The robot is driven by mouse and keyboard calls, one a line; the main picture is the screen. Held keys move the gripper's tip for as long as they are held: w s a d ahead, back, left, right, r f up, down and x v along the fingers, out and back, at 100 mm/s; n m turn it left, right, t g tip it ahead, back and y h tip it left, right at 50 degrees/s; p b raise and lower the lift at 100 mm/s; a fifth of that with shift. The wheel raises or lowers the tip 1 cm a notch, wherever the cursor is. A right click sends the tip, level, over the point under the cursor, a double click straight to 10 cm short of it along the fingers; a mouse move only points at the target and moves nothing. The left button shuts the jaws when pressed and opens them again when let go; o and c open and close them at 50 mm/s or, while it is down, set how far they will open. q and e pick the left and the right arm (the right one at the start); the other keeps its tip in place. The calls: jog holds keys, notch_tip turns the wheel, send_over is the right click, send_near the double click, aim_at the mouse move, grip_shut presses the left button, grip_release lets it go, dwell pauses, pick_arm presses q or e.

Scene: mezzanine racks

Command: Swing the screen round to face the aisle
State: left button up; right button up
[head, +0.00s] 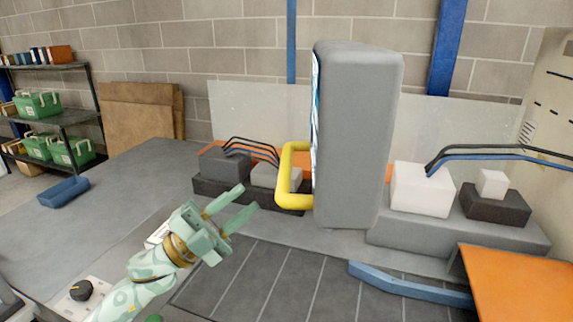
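The screen (358,140) is a tall grey box standing upright at the middle of the bench. It is seen mostly from its grey side. Only a thin strip of its bluish display face shows along its left edge. A yellow handle (284,174) sticks out from that left side. My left gripper (240,205) is in front of and to the left of the handle, apart from it. Its two pale green fingers are spread with nothing between them. My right gripper is not in view.
Grey and dark blocks with cables (225,163) stand left of the screen. White blocks (422,188) on a grey ledge (460,235) stand to its right. A blue bar (410,287) and an orange panel (520,280) lie in front at right. A blue object (64,192) lies at left.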

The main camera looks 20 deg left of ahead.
aim_at(287, 168)
pick_arm(q)
jog(key=p+x, duration=0.1)
jog(key=x, duration=1)
jog(key=shift+w+f+p, duration=0.15)
jog(key=shift+p, duration=0.25)
grip_shut()
